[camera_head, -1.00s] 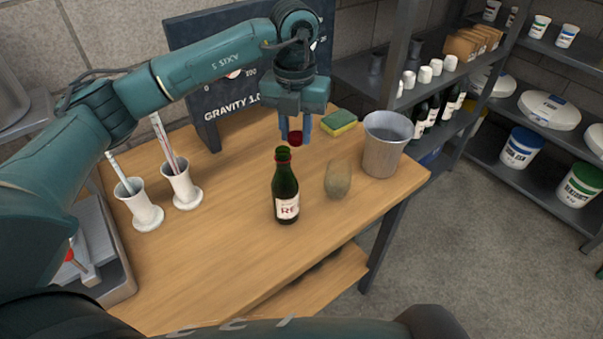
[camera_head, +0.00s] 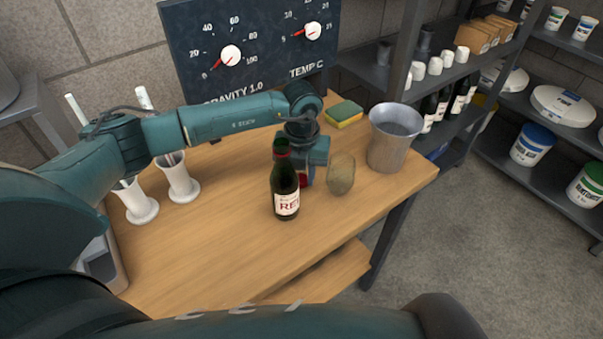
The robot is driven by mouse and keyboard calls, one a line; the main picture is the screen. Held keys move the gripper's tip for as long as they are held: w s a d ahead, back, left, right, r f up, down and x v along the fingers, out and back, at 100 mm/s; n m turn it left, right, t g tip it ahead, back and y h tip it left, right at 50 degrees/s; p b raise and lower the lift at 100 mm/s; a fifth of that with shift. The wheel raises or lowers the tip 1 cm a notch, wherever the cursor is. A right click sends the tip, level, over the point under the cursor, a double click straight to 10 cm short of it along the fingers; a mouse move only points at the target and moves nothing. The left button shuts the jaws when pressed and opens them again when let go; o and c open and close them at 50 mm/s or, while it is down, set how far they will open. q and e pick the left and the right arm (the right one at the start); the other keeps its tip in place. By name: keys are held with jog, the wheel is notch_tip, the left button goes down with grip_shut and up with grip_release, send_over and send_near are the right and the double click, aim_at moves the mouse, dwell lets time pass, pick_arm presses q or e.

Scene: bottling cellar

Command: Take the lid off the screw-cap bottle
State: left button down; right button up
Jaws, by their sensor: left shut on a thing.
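The screw-cap bottle (camera_head: 285,187) is dark green with a white label. It stands upright on the wooden table (camera_head: 225,245), its mouth showing no lid. My left gripper (camera_head: 305,178) is low over the table, just behind and to the right of the bottle, partly hidden by it. It is shut on the red lid (camera_head: 303,181), of which only a small part shows. I cannot tell whether the lid touches the table. My right gripper is out of view.
A metal bucket (camera_head: 392,145) and a sponge (camera_head: 344,113) are farther right and back. White cylinders (camera_head: 138,205) stand at the left. The table front is clear.

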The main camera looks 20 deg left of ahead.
pick_arm(q)
jog(key=shift+f, duration=0.2)
jog(key=shift+f, duration=0.15)
jog(key=c, duration=1.1)
grip_release()
